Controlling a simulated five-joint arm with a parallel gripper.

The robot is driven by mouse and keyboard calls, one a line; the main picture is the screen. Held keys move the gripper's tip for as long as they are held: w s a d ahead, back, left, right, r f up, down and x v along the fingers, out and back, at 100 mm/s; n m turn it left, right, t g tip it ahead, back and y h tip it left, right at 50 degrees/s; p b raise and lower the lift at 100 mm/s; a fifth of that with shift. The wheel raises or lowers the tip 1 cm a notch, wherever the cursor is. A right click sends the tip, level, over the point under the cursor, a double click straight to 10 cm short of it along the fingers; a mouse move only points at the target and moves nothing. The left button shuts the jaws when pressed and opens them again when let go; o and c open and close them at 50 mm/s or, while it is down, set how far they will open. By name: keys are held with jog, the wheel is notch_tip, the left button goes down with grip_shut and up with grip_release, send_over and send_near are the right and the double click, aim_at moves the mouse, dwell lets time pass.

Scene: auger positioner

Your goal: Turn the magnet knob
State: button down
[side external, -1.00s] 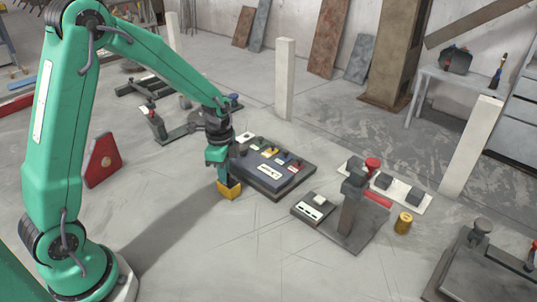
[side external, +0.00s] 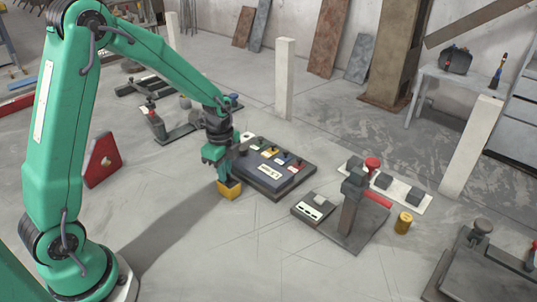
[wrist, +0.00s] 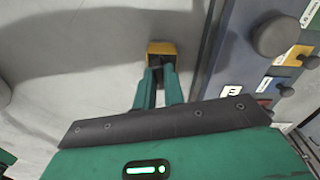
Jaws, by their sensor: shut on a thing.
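A small yellow block (side external: 229,191) sits on the floor, directly under my gripper (side external: 230,180). In the wrist view, the yellow block (wrist: 161,47) lies at the fingertips, with a dark part at its middle. My gripper (wrist: 160,66) is shut on the dark top part of the block; the fingers hide most of this part. I cannot tell whether that part is the magnet knob. A large round dark knob (wrist: 276,37) stands on the control panel, apart from my gripper, to its right in the wrist view.
The dark control panel (side external: 270,192) with small coloured switches lies close to the right of my gripper. A stand with a red handle (side external: 377,201) and a brass cylinder (side external: 403,223) are farther right. A red wedge (side external: 103,160) stands at left. The front floor is clear.

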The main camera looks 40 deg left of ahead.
jog(key=shift+f+m, duration=0.1)
jog(key=shift+m, duration=0.5)
jog(key=c, duration=1.4)
grip_release()
jog(key=shift+r, duration=0.2)
jog(key=shift+r, duration=2.85)
jog(key=shift+r, duration=0.1)
